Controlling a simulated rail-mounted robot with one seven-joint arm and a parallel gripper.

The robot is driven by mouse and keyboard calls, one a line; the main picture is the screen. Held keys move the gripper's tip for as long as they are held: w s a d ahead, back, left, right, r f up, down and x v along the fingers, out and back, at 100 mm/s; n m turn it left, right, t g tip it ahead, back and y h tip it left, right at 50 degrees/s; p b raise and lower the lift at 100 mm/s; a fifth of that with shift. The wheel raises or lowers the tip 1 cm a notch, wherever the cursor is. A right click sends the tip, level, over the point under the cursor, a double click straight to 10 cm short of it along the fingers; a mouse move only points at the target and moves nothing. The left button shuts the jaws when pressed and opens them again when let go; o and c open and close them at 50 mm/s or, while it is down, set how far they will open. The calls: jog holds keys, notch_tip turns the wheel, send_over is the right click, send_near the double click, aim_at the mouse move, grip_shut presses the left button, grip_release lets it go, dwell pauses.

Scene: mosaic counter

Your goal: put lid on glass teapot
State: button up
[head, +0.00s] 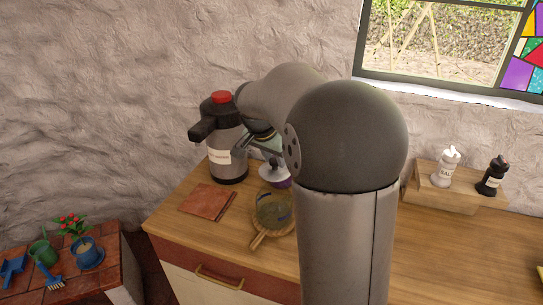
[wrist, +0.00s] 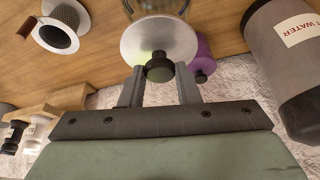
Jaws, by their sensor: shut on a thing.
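The lid is a pale round disc with a dark knob; it shows in the wrist view (wrist: 158,42) and in the head view (head: 274,173). My gripper (wrist: 160,78) is shut on the lid's knob, with one finger on each side. In the head view my gripper (head: 264,150) is partly hidden by my arm. The glass teapot (head: 272,209) stands on a round wooden board with a handle. The lid appears apart from it, farther back. Part of a clear glass vessel (wrist: 155,7) shows beyond the lid in the wrist view.
A hot water flask (head: 226,145) stands close left of my gripper. A purple object (wrist: 203,57) is beside the lid. A brown square mat (head: 207,200) lies left of the teapot. Salt (head: 446,168) and black (head: 493,176) bottles stand at right on a wooden step.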

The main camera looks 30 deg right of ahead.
aim_at(274, 171)
jog(key=shift+f+b, duration=1.6)
jog(key=shift+f, duration=0.9)
jog(key=shift+f+b, duration=0.35)
jog(key=shift+f+b, duration=0.5)
jog(key=shift+b, duration=0.65)
jog(key=o, duration=1.5)
jog(key=shift+o, duration=0.2)
jog(key=shift+r+p, duration=2.25)
jog(key=shift+r, duration=1.3)
